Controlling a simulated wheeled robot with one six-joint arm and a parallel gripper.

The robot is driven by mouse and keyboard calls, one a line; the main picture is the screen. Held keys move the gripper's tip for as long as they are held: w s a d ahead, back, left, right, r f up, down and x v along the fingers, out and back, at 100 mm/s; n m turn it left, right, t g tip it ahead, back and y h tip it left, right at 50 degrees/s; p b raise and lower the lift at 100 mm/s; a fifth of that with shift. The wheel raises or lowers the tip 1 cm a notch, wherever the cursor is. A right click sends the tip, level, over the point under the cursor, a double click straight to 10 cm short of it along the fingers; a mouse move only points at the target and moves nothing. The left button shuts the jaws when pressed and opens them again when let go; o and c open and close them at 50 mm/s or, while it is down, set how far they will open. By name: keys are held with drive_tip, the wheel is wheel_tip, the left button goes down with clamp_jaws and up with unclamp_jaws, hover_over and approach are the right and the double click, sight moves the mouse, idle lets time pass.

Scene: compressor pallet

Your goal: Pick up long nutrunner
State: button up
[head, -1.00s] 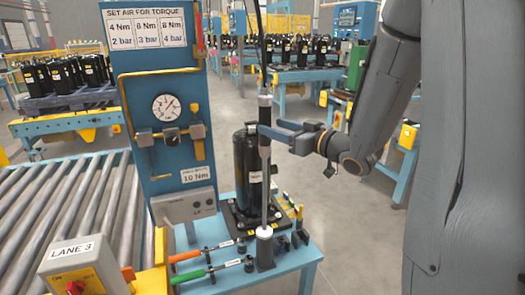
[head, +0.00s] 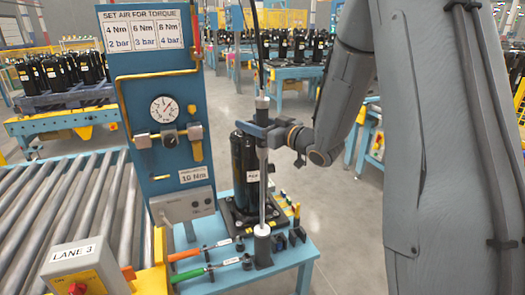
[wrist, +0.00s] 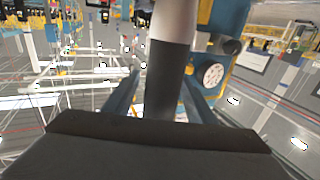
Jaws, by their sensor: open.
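The long nutrunner (head: 262,185) stands upright, a slim pale shaft with a dark band near its top and a hose above. Its lower end sits in a dark holder with a pale rim (head: 263,250) on the blue table. My gripper (head: 258,130) is open at the tool's upper part, with its fingers at either side of it. In the wrist view the tool's dark and pale body (wrist: 170,80) stands between the two blue fingers (wrist: 160,98). Contact cannot be made out, and the fingertips are partly hidden.
A blue torque panel (head: 160,100) with a gauge stands left of the tool. A black compressor (head: 244,165) stands close behind it. Orange-handled (head: 185,254) and green-handled (head: 188,275) tools lie on the blue table (head: 290,262). A roller conveyor (head: 70,205) runs at left.

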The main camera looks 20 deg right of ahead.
clamp_jaws()
drive_tip(key=shift+r, duration=0.1)
idle(1.2)
